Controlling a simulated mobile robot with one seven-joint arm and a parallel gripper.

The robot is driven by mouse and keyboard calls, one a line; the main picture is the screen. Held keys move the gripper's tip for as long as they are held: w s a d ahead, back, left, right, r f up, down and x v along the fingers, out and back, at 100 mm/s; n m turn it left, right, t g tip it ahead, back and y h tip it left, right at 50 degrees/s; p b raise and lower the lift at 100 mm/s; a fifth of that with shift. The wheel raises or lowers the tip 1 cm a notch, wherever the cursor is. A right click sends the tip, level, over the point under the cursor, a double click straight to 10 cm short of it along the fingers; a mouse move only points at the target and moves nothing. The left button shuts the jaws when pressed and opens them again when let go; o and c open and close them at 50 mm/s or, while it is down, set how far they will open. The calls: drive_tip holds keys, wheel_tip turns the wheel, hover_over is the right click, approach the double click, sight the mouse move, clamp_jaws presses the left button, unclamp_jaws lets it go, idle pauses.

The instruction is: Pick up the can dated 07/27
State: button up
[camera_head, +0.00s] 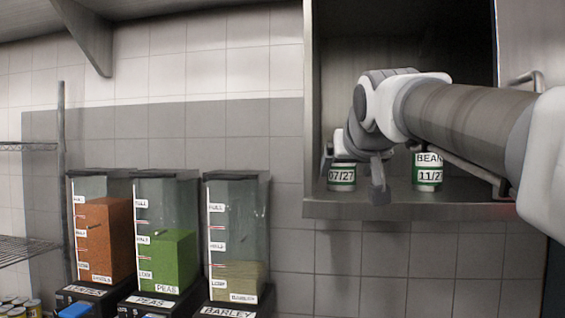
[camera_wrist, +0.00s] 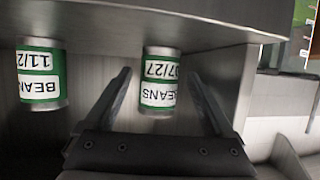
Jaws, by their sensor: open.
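The can dated 07/27 (camera_head: 341,177) stands on the cabinet shelf near its left side, with a green and white label. In the wrist view the can (camera_wrist: 158,82) shows "07/27" and "BEANS" on its label. My gripper (camera_wrist: 160,74) is open, with one finger on each side of this can and gaps on both sides. In the head view my gripper (camera_head: 355,178) is at the can and one finger hides part of its right side. Whether the fingers overlap the can in depth is hard to tell.
A second beans can, dated 11/2 with the last part cut off (camera_head: 427,172), stands to the right on the same shelf (camera_head: 400,208). It is at left in the wrist view (camera_wrist: 41,78). The cabinet's left wall (camera_head: 312,100) is close by. Lentils, peas and barley dispensers (camera_head: 165,240) stand lower left.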

sight(342, 174)
drive_tip(key=shift+p+x, duration=0.8)
drive_tip(key=shift+x, duration=2.2)
drive_tip(key=shift+r, duration=0.2)
clamp_jaws()
drive_tip(key=shift+r, duration=0.15)
